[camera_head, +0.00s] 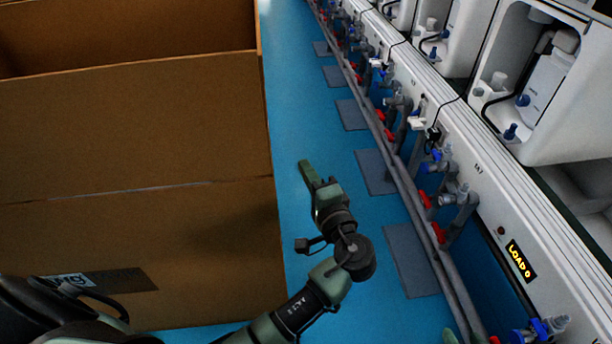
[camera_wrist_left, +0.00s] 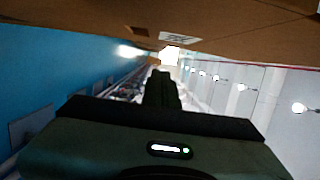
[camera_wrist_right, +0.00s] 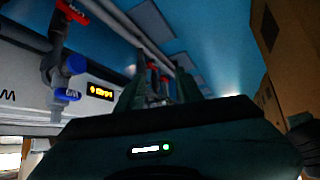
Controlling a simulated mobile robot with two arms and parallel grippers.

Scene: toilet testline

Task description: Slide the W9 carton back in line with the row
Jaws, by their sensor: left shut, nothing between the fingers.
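A large brown cardboard carton (camera_head: 130,130) fills the left of the head view, open at its top end. A white label (camera_head: 68,281) on a dark strip is partly hidden by my arm; I cannot read W9 on it. Carton surface also spans the top of the left wrist view (camera_wrist_left: 100,18), and brown cardboard shows at the right edge of the right wrist view (camera_wrist_right: 270,90). My left gripper (camera_head: 306,168) is shut and empty, just right of the carton's right edge, apparently apart from it. My right gripper (camera_wrist_right: 158,88) is open and empty beside the test bench.
A white test bench (camera_head: 490,170) with pipes, red and blue valves and a "LOAD 0" display (camera_head: 520,262) runs along the right. Toilet units (camera_head: 540,85) stand on it. A strip of blue floor (camera_head: 300,90) with grey mats (camera_head: 376,171) lies between carton and bench.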

